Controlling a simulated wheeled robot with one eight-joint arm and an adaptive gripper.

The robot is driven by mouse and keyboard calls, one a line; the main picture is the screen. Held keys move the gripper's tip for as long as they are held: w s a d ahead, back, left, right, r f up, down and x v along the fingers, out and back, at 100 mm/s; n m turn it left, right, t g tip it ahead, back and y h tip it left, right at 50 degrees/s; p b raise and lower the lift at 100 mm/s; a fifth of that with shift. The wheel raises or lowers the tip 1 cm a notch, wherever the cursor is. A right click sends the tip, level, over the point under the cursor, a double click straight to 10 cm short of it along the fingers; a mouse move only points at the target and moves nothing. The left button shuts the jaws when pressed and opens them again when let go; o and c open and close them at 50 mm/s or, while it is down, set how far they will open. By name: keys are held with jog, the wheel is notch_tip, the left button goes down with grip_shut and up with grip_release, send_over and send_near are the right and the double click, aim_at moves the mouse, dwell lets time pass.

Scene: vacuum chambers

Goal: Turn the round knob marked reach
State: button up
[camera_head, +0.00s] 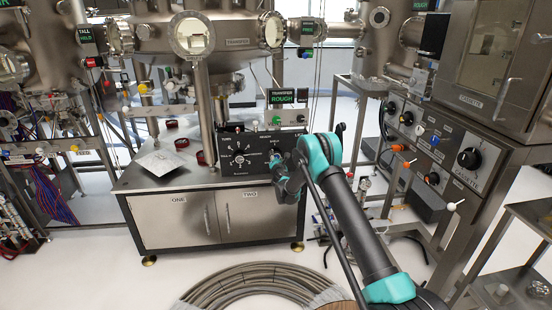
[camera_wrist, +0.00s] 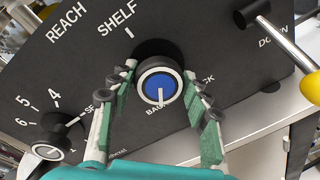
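A round knob (camera_wrist: 160,84) with a blue face, pale rim and white pointer line sits on a black panel in the wrist view. Its pointer aims down the picture, toward lettering that seems to read BACK. SHELF stands above it, with a tick mark, and REACH to the upper left. My gripper (camera_wrist: 160,76) has its two green-padded fingers apart, one on each side of the knob. I cannot tell whether the pads touch it. In the head view my gripper (camera_head: 279,164) is at the right part of the black panel (camera_head: 233,163) and hides the knob.
A second knob (camera_wrist: 48,151) with a number scale is at the lower left in the wrist view. A yellow-tipped lever (camera_wrist: 288,45) sticks out at the right. The panel stands on a steel cabinet (camera_head: 165,222). A coiled hose (camera_head: 250,283) lies on the floor.

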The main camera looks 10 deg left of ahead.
jog(key=shift+o, duration=1.3)
jog(key=v, duration=1.2)
jog(key=shift+d+r, duration=0.1)
